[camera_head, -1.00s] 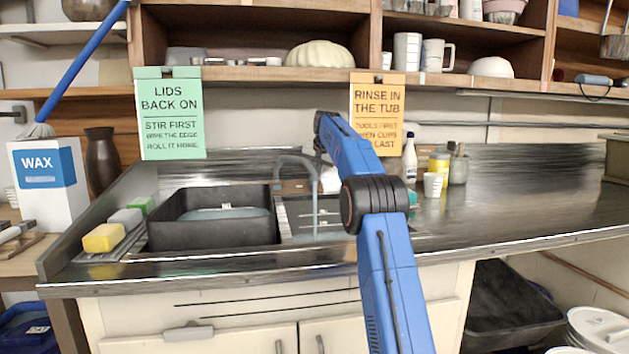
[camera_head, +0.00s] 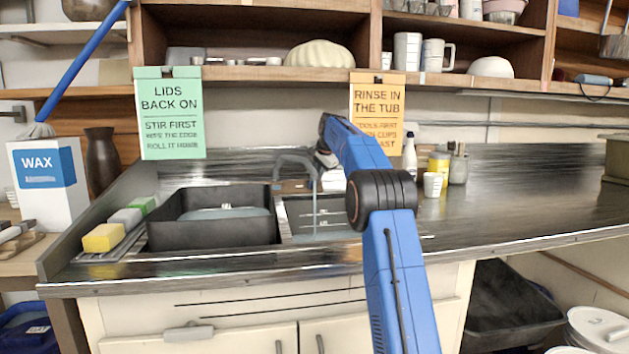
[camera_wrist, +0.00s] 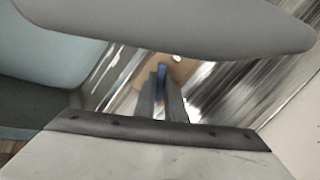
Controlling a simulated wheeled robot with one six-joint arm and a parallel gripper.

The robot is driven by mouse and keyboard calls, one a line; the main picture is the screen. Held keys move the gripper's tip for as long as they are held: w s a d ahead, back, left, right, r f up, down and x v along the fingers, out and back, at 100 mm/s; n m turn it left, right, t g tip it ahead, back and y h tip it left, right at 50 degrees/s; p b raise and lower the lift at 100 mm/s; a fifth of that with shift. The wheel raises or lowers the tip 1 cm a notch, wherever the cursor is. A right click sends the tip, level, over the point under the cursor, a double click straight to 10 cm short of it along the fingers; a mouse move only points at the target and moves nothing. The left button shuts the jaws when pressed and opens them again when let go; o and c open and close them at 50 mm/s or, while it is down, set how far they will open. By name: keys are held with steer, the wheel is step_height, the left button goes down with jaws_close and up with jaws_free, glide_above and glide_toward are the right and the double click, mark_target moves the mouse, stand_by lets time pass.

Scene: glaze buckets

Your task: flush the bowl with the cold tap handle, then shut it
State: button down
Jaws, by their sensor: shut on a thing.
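In the wrist view my gripper (camera_wrist: 161,98) is shut on a small blue piece, the cold tap handle (camera_wrist: 160,72). A tan patch lies behind it. A grey curved shape, perhaps the tap spout, crosses the top of that view close to the camera. In the head view the grey tap (camera_head: 297,160) arches over the sink bowl (camera_head: 322,232), right of the black tub. My arm hides the handle and the fingertips there.
The black tub (camera_head: 212,235) holds pale bluish water. Sponges (camera_head: 103,238) lie left of it. A white bottle (camera_head: 409,158), a cup (camera_head: 432,185) and a yellow jar stand right of my arm. The counter farther right (camera_head: 540,190) is clear. Signs hang from the shelf above.

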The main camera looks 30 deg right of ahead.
steer(key=m+t, duration=0.1)
steer(key=m, duration=0.4)
steer(key=shift+m, duration=0.4)
stand_by(0.4)
steer(key=c, duration=1.8)
jaws_free()
steer(key=shift+s, duration=0.1)
steer(key=v, duration=1.7)
steer(key=shift+s+d, duration=0.1)
steer(key=shift+s, duration=0.1)
